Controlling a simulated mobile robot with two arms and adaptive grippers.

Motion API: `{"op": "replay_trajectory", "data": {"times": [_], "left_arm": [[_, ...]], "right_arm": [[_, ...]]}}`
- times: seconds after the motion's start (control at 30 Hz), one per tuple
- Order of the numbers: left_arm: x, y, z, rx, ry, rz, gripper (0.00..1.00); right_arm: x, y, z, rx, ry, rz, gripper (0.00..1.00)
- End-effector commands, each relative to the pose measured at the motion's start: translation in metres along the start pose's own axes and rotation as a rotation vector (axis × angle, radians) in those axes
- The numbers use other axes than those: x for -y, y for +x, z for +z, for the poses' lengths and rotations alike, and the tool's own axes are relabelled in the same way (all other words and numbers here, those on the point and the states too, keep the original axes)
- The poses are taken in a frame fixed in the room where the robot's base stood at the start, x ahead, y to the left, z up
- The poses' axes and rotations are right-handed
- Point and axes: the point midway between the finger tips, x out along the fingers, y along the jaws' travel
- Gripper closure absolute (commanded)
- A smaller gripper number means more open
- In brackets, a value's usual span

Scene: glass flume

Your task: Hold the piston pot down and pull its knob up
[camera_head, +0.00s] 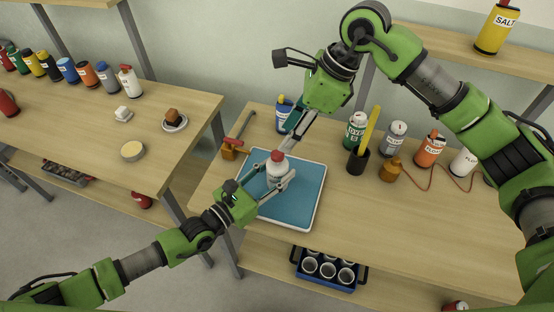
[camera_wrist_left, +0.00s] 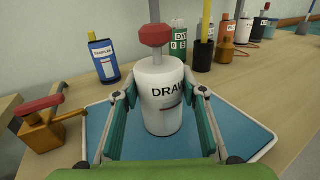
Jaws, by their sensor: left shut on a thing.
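The white piston pot (camera_head: 273,174) stands upright on the blue tray (camera_head: 306,192). Its red knob (camera_head: 277,155) sits on top. In the left wrist view the pot (camera_wrist_left: 160,100) shows part of a dark label, and the knob (camera_wrist_left: 155,35) sits a little above the lid on a short stem. My left gripper (camera_head: 275,176) is shut on the pot, one finger on each side. My right gripper (camera_head: 284,148) points down at the knob from above.
An orange valve block with a red handle (camera_wrist_left: 45,118) stands left of the tray, and a blue sampler bottle (camera_wrist_left: 104,60) behind it. A dark cup with a yellow stick (camera_head: 358,160) and several bottles stand to the right. The bench front right is clear.

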Motion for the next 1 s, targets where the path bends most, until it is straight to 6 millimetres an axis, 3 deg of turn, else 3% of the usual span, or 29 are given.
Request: {"op": "replay_trajectory", "data": {"times": [0.23, 0.57, 0.77, 1.0], "left_arm": [[0.000, 0.000, 0.000, 0.000, 0.000, 0.000, 0.86], [0.000, 0.000, 0.000, -0.001, 0.000, 0.000, 0.86], [0.000, 0.000, 0.000, -0.001, 0.000, 0.000, 0.86], [0.000, 0.000, 0.000, -0.001, -0.001, 0.000, 0.86]], "right_arm": [[-0.038, 0.038, 0.021, 0.284, -0.080, 0.141, 0.61], [-0.064, 0.053, 0.035, 0.706, -0.098, 0.164, 0.61], [-0.062, 0.053, 0.023, 0.917, -0.046, 0.082, 0.61], [-0.051, 0.053, -0.017, 1.089, 0.062, -0.098, 0.61]]}}
